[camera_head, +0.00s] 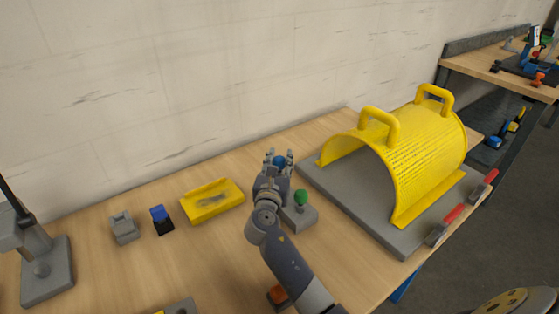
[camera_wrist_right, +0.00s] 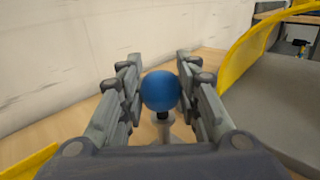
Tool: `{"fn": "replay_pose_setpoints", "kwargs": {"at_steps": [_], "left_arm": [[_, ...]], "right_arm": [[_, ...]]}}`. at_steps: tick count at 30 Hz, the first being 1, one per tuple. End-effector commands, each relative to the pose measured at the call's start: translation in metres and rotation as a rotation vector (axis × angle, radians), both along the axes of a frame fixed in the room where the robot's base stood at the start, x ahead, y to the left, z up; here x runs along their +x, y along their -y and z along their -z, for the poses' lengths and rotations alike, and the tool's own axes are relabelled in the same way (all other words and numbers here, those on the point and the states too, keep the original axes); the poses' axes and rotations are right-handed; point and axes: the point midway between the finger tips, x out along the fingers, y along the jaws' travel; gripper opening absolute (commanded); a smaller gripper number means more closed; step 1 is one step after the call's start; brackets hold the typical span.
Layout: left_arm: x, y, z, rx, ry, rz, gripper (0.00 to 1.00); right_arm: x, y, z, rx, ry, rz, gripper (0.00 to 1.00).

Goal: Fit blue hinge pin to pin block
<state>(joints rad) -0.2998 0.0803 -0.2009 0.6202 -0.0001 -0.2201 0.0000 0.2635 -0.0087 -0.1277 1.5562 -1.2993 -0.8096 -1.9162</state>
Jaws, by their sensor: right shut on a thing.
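The blue hinge pin shows as a round blue head in the right wrist view (camera_wrist_right: 161,91), on a thin dark and grey stem. My right gripper (camera_head: 279,163) is shut on it, with the blue head between its fingers; it also shows in the right wrist view (camera_wrist_right: 160,88). A grey block (camera_head: 303,216) with a green-headed pin (camera_head: 301,197) stands just right of my right gripper and looks like the pin block. My wrist covers part of this block, so I cannot tell whether the blue pin sits in it. My left gripper is not in view.
A yellow tray (camera_head: 226,209) lies to the left, with a small blue-and-black block (camera_head: 161,219) and a grey block (camera_head: 125,228) beyond it. A yellow mesh guard (camera_head: 424,150) on a grey plate (camera_head: 334,193) with red clamps stands to the right. An orange part (camera_head: 277,295) lies near my forearm.

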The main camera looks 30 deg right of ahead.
Motion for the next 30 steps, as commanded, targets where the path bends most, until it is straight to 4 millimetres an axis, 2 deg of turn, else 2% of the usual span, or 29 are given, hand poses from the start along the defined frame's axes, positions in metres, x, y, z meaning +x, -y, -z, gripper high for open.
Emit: {"fn": "replay_pose_setpoints", "kwargs": {"at_steps": [30], "left_arm": [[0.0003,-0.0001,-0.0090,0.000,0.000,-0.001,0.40]], "right_arm": [[0.0000,-0.0003,-0.0009,-0.002,0.001,0.000,0.03]]}}
